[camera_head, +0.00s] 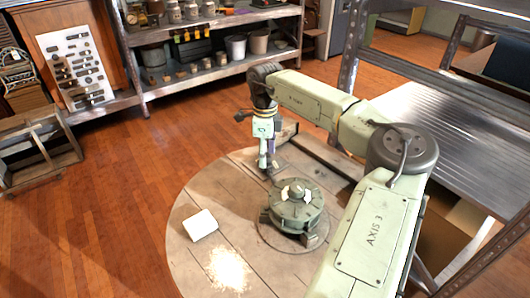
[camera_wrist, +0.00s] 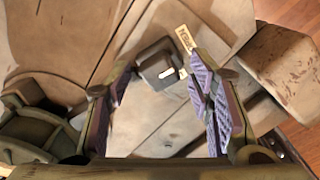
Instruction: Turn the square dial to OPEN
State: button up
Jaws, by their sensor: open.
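The square dial (camera_wrist: 155,64) is a dark block with rounded corners and a short white mark on its face. It shows in the wrist view near the top middle, on a tan surface. A small tan label (camera_wrist: 184,39) reading OPEN lies just beyond its upper right corner. My gripper (camera_wrist: 159,84) is open, with purple ridged pads on either side of the dial in the picture. I cannot tell whether the pads touch it or how far above it they are. In the head view my gripper (camera_head: 266,163) points down over the round wooden table; the dial cannot be made out there.
A green round device (camera_head: 296,212) stands on the round wooden table (camera_head: 195,255), close to my gripper. A white block (camera_head: 200,224) and a pale powdery patch (camera_head: 228,268) lie to the left. A metal bench (camera_head: 450,130) stands at the right, shelves (camera_head: 210,75) at the back.

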notch_tip(320, 180, up, 12)
dwell(0.6)
